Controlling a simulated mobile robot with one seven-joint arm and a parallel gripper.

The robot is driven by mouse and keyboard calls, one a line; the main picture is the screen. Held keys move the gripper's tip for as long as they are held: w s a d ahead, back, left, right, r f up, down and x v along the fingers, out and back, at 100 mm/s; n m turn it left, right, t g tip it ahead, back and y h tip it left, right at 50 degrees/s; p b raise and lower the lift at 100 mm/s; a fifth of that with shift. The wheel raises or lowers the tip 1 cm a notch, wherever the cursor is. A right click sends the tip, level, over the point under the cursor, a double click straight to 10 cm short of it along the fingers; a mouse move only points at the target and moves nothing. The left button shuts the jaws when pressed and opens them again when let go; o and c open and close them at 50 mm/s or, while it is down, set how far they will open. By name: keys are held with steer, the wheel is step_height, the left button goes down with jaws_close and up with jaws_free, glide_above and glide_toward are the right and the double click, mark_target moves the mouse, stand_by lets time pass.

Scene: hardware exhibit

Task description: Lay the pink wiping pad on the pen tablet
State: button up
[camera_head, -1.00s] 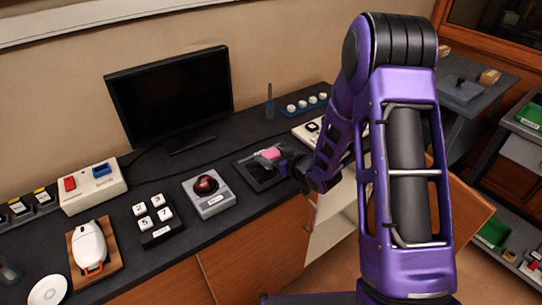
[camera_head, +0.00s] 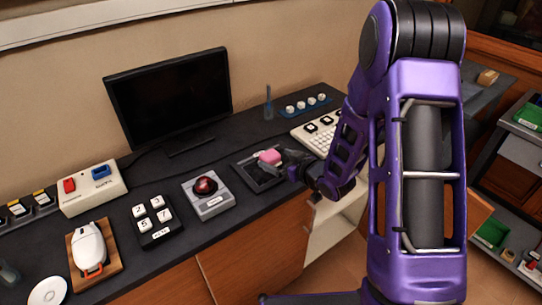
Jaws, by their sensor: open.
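The pink wiping pad (camera_head: 270,157) is a small pink block. It rests over the dark pen tablet (camera_head: 250,176), towards the tablet's back edge. The tablet lies flat on the dark counter, between the red trackball and the white keyboard. My gripper (camera_head: 285,158) is open just right of the pad, at the tablet's right side, with a visible gap to the pad. The gripper partly covers the tablet's right part.
A red trackball on a grey base (camera_head: 207,195) stands left of the tablet. The white keyboard (camera_head: 318,132) lies behind my arm, to the right. A monitor (camera_head: 168,98) stands at the back. A number keypad (camera_head: 153,220) sits further left.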

steer(key=v, duration=0.7)
steer(key=shift+s+d+r, duration=0.1)
steer(key=shift+s+d, duration=0.05)
steer(key=shift+s, duration=0.1)
steer(key=shift+w, duration=0.1)
